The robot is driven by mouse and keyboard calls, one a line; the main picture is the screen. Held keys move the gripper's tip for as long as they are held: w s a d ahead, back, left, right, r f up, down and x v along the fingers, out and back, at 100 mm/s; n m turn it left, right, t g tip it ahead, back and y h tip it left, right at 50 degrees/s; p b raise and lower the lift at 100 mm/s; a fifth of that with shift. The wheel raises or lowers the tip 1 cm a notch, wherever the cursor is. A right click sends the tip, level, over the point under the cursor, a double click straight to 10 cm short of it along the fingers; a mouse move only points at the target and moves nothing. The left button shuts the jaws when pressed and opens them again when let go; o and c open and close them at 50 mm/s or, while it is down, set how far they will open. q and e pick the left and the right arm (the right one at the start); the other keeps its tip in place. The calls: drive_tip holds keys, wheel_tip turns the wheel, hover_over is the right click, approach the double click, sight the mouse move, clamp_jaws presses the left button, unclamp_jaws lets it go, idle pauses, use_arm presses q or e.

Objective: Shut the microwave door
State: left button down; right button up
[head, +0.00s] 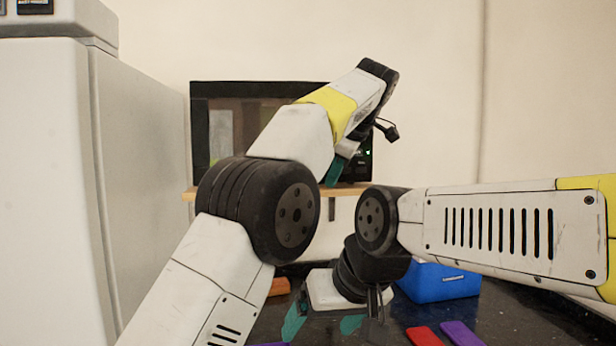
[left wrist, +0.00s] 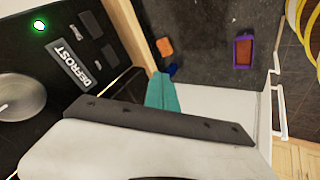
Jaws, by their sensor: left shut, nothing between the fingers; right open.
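The black microwave (head: 222,125) stands on a wooden shelf at the back, in the head view. Its dark window side looks roughly flush with the front, but my left arm covers much of it, so I cannot tell whether the door has a gap. My left gripper (head: 333,174) is shut and empty, with teal fingers low before the microwave's right part. In the left wrist view, the shut fingers (left wrist: 163,92) are beside the control panel (left wrist: 75,60) with its knob, DEFROST button and green light. My right gripper (head: 322,324) is open and empty, low over the dark counter.
A white fridge (head: 145,180) stands close on the left. The wooden shelf (head: 188,194) juts out under the microwave. A blue bin (head: 440,283), an orange block (head: 279,287), a red item (head: 424,336) and a purple item (head: 461,333) are on the counter (head: 520,312).

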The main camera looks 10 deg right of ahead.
drive_tip(key=shift+w+d, duration=0.1)
drive_tip(key=shift+w, duration=0.15)
idle(0.4)
